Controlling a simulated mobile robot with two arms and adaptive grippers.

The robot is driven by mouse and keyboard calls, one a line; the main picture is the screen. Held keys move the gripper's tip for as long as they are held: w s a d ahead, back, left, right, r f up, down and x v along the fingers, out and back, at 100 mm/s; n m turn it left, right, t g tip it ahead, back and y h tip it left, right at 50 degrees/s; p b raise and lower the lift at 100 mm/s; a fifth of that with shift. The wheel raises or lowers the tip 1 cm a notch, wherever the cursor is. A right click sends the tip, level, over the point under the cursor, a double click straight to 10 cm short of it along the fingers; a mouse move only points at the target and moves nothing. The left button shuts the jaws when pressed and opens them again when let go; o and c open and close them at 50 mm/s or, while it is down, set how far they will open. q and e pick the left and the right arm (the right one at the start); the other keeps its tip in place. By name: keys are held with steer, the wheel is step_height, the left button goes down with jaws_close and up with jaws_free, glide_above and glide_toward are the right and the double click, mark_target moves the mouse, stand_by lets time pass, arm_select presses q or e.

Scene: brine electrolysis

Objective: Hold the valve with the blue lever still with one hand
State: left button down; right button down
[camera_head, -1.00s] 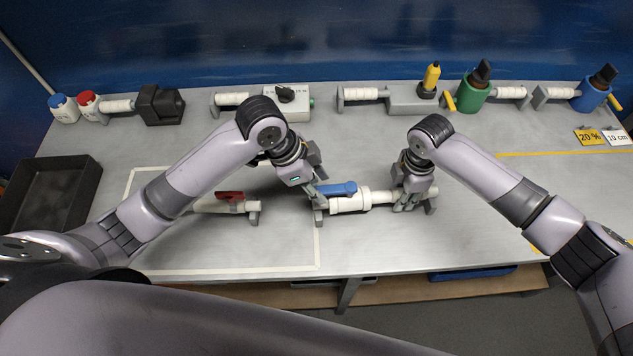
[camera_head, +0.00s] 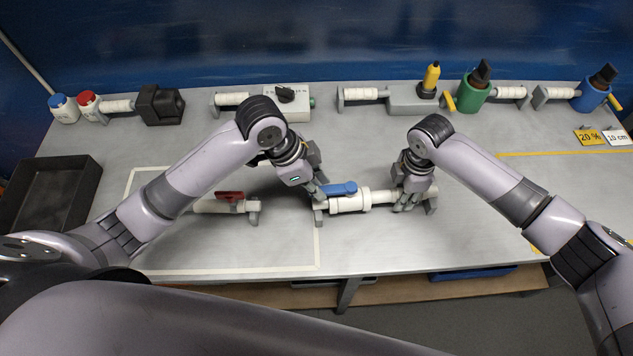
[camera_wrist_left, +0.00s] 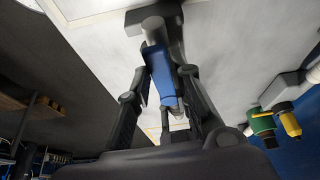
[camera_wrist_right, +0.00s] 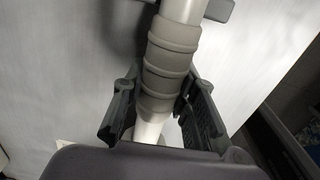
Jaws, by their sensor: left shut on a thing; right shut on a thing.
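The valve with the blue lever (camera_head: 340,188) lies on the table at the middle, its white body (camera_head: 352,203) running left to right between grey supports. My left gripper (camera_head: 319,191) is at the left end of the lever and shut on it. In the left wrist view the blue lever (camera_wrist_left: 160,76) runs between the fingers. My right gripper (camera_head: 407,203) is shut on the right part of the valve's pipe.
A valve with a red lever (camera_head: 230,196) lies to the left inside a taped outline. A black tray (camera_head: 85,180) stands at far left. Along the back are a white box with a black knob (camera_head: 287,98), a yellow-topped device (camera_head: 431,77), and green (camera_head: 472,92) and blue (camera_head: 590,96) containers.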

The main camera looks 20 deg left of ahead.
arm_select(q)
steer(key=shift+s, duration=0.15)
steer(key=s+n, duration=0.1)
steer(key=s+d+n+t, duration=0.1)
steer(key=n, duration=0.1)
steer(key=shift+d+y, duration=0.15)
steer(key=shift+y, duration=0.15)
steer(key=s+d+n+t+y, duration=0.1)
steer(key=d+n+y, duration=0.3)
steer(key=n, duration=0.9)
steer(key=shift+s+d+t, duration=0.3)
steer(key=shift+s+d, duration=0.35)
steer(key=shift+d, duration=1.05)
steer(key=c, duration=1.4)
jaws_free()
steer(key=shift+c, duration=0.2)
